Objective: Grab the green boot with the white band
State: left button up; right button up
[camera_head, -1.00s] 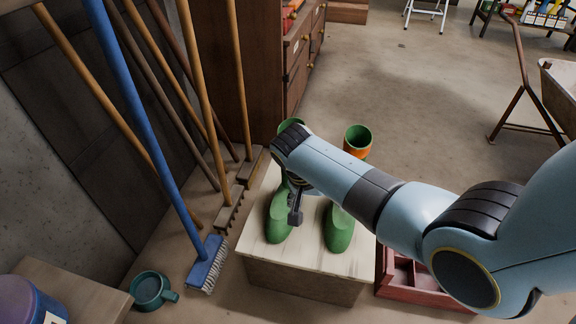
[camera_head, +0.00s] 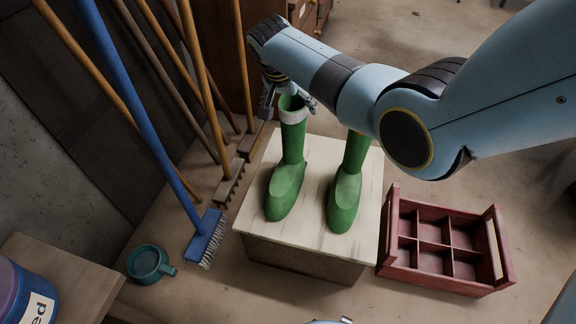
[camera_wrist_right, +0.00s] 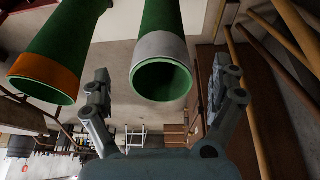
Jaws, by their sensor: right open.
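The green boot with the white band (camera_head: 287,180) stands upright at the left on a pale-topped box (camera_head: 312,250). Its white-banded open top (camera_wrist_right: 161,52) shows in the wrist view. My right gripper (camera_head: 288,98) is at the top of this boot, open, with one finger on each side of the rim in the head view. In the wrist view the fingers (camera_wrist_right: 160,78) are spread with gaps to the boot. A second green boot (camera_head: 345,190) stands to the right; its top is behind my arm in the head view, and its orange band (camera_wrist_right: 45,72) shows in the wrist view.
A red divided crate (camera_head: 392,262) sits on the floor at right.

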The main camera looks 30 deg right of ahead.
jog(key=b+x, duration=0.2)
jog(key=x, duration=0.2)
jog(key=shift+w+f, duration=0.1)
jog(key=shift+f, duration=0.25)
